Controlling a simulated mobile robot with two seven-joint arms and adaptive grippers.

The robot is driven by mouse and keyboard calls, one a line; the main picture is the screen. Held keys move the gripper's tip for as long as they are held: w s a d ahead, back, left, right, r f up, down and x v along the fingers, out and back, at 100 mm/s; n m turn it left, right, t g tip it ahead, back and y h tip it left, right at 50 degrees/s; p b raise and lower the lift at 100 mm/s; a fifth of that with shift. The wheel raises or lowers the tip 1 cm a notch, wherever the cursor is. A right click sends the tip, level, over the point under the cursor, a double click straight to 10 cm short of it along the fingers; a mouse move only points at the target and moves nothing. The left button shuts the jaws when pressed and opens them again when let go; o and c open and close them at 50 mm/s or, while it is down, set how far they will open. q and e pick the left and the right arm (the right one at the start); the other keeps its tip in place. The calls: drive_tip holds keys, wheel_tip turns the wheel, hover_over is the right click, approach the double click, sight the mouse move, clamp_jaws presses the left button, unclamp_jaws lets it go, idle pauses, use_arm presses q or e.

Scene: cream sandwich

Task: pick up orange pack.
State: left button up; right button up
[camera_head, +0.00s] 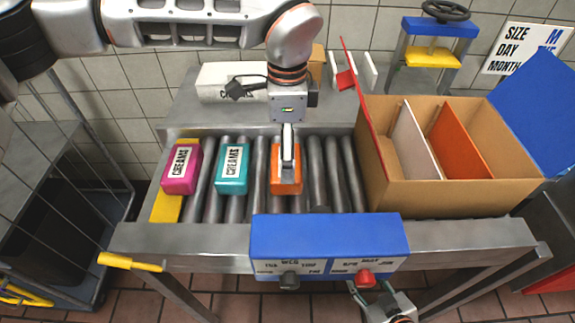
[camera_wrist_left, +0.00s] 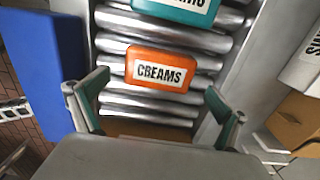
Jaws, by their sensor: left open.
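The orange pack (camera_head: 278,182), labelled CREAMS, lies on the roller conveyor, right of the teal pack (camera_head: 231,170) and the magenta pack (camera_head: 182,167). My left gripper (camera_head: 288,178) is directly over the orange pack in the head view and hides part of it. In the left wrist view the orange pack (camera_wrist_left: 160,74) lies beyond and between the spread fingers of the left gripper (camera_wrist_left: 150,90), which is open and empty.
An open cardboard box (camera_head: 450,192) with dividers and raised flaps stands right of the rollers. A blue control box (camera_head: 330,234) with knobs is at the conveyor's front edge. A white box (camera_head: 225,75) stands behind. Bare rollers lie right of the orange pack.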

use_arm(q)
wheel_tip(320, 180, down, 5)
drive_tip(key=shift+a+f, duration=0.1)
drive_tip(key=c, duration=1.2)
drive_tip(key=shift+o, duration=0.2)
